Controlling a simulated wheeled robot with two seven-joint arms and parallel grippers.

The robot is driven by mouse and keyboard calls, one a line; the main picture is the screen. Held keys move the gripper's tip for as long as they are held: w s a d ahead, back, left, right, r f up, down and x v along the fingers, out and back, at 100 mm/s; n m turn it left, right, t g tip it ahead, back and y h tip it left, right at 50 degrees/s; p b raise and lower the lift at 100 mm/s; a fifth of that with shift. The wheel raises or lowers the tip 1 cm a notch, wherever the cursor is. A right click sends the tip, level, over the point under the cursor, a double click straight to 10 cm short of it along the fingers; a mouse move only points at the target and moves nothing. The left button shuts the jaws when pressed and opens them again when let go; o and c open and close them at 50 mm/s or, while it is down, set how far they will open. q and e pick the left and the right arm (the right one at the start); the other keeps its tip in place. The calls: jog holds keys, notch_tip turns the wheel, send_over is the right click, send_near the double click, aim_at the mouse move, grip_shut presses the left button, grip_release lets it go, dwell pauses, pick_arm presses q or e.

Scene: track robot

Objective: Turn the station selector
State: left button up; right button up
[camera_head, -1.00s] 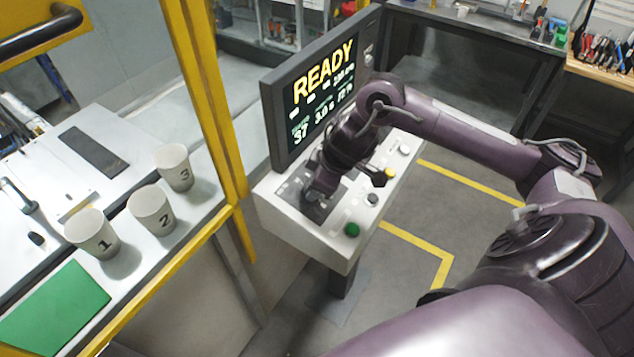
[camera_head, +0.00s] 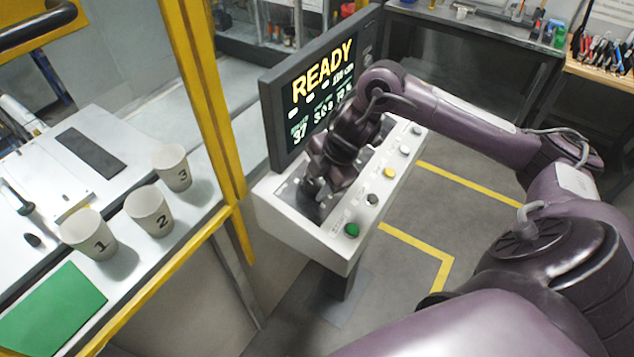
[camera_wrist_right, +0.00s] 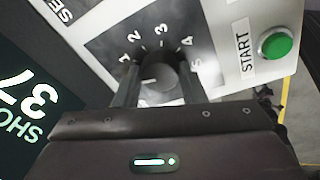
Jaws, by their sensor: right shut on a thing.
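The station selector (camera_wrist_right: 158,82) is a dark round knob on a dark plate, with the numbers 1 to 5 in an arc around it in the right wrist view. A short white mark on the knob lies toward its left side, in the picture. My right gripper (camera_wrist_right: 154,88) has a finger on each side of the knob and is shut on it. In the head view my right gripper (camera_head: 314,188) reaches down onto the control panel (camera_head: 290,222) and mostly hides the selector. My left gripper is not in view.
A screen (camera_head: 322,80) reading READY stands behind the panel. A green START button (camera_head: 352,230), a yellow button (camera_head: 389,173) and other buttons line the panel's right edge. Numbered cups (camera_head: 150,212) stand on the left bench behind a yellow frame (camera_head: 205,95).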

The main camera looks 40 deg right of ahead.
jog(key=shift+w+r+n, duration=0.15)
jog(key=shift+n, duration=0.85)
jog(key=o, duration=1)
jog(key=shift+d+r, duration=0.15)
jog(key=shift+r, duration=0.15)
jog(key=v, duration=0.7)
